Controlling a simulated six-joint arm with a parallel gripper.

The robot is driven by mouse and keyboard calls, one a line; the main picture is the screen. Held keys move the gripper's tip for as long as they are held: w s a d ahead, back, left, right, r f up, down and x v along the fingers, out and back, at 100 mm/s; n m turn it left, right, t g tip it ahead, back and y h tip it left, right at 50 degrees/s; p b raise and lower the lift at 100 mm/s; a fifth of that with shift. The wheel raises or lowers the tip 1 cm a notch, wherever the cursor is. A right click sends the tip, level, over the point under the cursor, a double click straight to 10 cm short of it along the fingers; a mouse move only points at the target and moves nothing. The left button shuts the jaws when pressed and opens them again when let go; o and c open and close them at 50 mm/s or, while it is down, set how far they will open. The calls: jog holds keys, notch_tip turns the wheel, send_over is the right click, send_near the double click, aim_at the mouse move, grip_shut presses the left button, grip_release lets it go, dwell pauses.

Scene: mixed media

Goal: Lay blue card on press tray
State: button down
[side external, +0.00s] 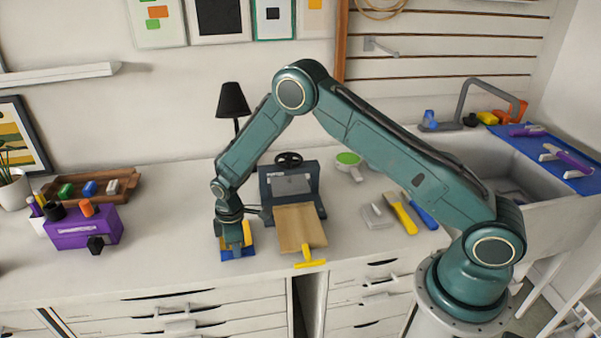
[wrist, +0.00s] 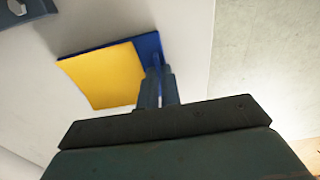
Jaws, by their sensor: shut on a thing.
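My gripper (side external: 236,249) points down at the front of the counter, left of the press. It is shut on the blue card, with its fingertips at the card's edge in the wrist view (wrist: 156,80). The blue card (side external: 228,256) shows as a strip beside a yellow square (wrist: 105,76) that covers most of it in the wrist view (wrist: 149,48). I cannot tell whether the card touches the counter. The press (side external: 305,199) is dark blue-grey with a black handwheel. Its tan press tray (side external: 297,224) reaches forward, bare, with a yellow handle (side external: 309,262) in front.
A purple box (side external: 84,230) and a wooden tray of coloured blocks (side external: 120,186) stand at the left. A black lamp (side external: 233,100) stands behind. A green round tool (side external: 348,159) and yellow and blue handled tools (side external: 402,214) lie right of the press. The counter's front edge is near.

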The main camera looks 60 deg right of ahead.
jog(key=shift+r, duration=0.15)
dwell(0.3)
jog(key=shift+r, duration=0.45)
jog(key=shift+r, duration=2.9)
